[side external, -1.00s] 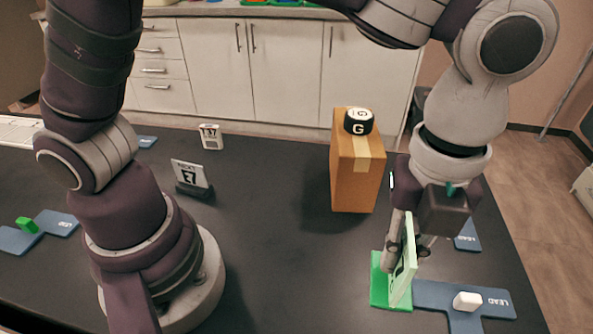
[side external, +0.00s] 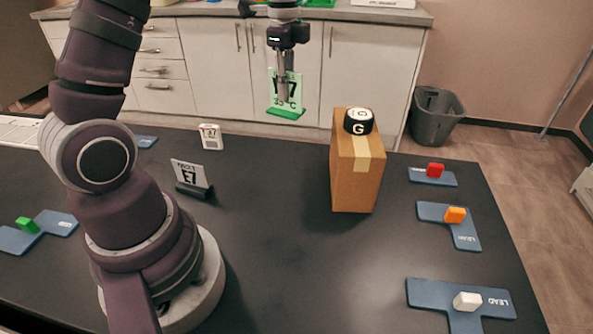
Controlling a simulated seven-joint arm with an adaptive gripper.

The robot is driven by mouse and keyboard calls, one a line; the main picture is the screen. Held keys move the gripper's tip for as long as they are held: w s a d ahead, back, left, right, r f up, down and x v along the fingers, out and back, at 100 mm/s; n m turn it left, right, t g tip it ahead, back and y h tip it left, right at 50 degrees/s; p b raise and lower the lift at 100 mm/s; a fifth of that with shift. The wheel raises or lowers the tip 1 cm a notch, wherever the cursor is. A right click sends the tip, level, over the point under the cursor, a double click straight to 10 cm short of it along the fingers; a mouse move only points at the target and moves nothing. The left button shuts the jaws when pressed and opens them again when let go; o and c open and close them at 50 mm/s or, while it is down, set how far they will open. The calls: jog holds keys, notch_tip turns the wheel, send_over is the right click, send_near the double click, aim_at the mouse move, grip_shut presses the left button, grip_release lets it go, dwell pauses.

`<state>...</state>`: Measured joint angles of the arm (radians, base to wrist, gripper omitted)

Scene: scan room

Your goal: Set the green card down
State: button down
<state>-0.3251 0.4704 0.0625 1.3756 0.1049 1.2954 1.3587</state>
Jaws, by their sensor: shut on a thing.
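The green card (side external: 293,91) shows at the top middle of the side external view, upright on its darker green foot (side external: 286,113). My gripper (side external: 283,92) is shut on the card and holds it up in the air, higher in the picture than the table top. The card's printed face is towards the camera, with large dark characters partly covered by my fingers. The white cabinets show behind it.
A cardboard box (side external: 351,185) with a black G puck (side external: 358,121) on top stands right of centre. White cards (side external: 190,173) (side external: 211,136) stand at the left. Blue plates (side external: 433,292) with white, orange and red blocks lie along the right. The table's middle (side external: 270,215) is clear.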

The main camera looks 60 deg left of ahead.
jog(key=s+a+n, duration=0.3)
jog(key=s+a, duration=0.1)
jog(key=a, duration=0.3)
jog(key=f, duration=1.4)
jog(key=shift+w+f, duration=0.25)
jog(key=shift+f, duration=0.1)
jog(key=shift+f, duration=0.15)
jog(key=c, duration=1.2)
grip_release()
jog(key=shift+c, duration=0.2)
notch_tip(320, 180, up, 12)
jog(key=s+d+r+n+t, duration=0.2)
jog(key=s+d+r+n, duration=0.1)
jog(key=d, duration=0.5)
jog(key=s+d+r+n+t, duration=0.3)
jog(key=d+n, duration=0.3)
jog(key=d, duration=0.3)
jog(key=shift+s+r+t, duration=0.25)
jog(key=shift+s+t, duration=0.05)
jog(key=shift+s, duration=0.55)
